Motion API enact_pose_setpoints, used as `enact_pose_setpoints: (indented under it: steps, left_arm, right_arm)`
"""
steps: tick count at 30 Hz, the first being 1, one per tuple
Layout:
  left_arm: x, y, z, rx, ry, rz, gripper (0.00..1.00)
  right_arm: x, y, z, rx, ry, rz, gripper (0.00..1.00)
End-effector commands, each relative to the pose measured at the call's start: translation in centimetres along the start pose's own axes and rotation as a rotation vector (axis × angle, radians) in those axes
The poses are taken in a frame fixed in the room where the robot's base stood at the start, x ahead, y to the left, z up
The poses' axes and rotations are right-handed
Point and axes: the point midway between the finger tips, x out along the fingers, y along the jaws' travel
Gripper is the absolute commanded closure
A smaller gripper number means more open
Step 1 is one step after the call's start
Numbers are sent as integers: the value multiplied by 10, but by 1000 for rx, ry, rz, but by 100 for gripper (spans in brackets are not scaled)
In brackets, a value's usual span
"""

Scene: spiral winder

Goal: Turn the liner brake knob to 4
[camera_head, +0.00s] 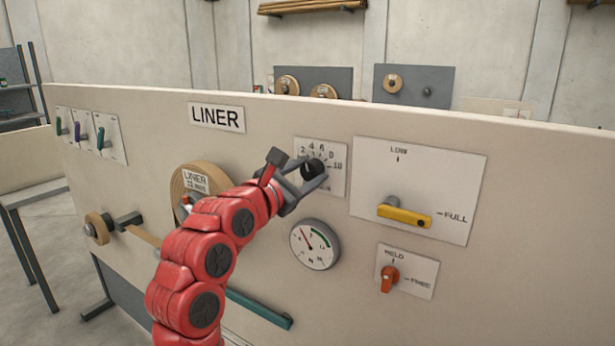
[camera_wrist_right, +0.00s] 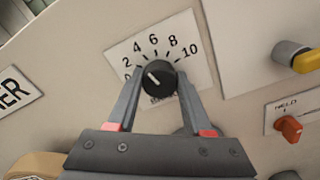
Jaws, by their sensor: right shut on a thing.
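The liner brake knob (camera_head: 313,168) is black and round, on a white dial plate (camera_head: 334,186) numbered from 0 to 10. In the right wrist view the knob (camera_wrist_right: 159,79) carries a white mark that points up and left, toward the side of the 2 and the 4. I cannot tell the exact number. My right gripper (camera_head: 308,174) is shut on the knob, one finger on each side of it. The fingers also show in the right wrist view (camera_wrist_right: 159,92). The lower part of the dial is partly hidden by the gripper. My left gripper is not in view.
A round gauge (camera_head: 314,244) sits just below the dial. A yellow lever (camera_head: 404,215) and an orange HELD/FREE knob (camera_head: 389,278) are to the right. The LINER roll (camera_head: 196,172) is left, partly behind my right arm.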

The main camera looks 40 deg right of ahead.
Motion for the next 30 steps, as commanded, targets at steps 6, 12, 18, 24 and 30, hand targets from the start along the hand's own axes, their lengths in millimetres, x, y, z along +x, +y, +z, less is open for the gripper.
enact_pose_setpoints:
  steps: [6, 12, 18, 24, 30]
  left_arm:
    - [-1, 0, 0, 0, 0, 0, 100]
    - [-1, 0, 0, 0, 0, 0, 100]
    - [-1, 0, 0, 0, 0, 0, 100]
    - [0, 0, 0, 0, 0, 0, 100]
    - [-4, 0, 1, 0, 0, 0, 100]
  right_arm:
    - [0, 0, -1, 5, 2, -1, 100]
    - [0, 0, -1, 4, 2, -1, 100]
    - [0, 0, -1, 4, 1, -1, 19]
    - [0, 0, -1, 4, 1, 0, 19]
    - [-12, 1, -2, 4, 2, 4, 19]
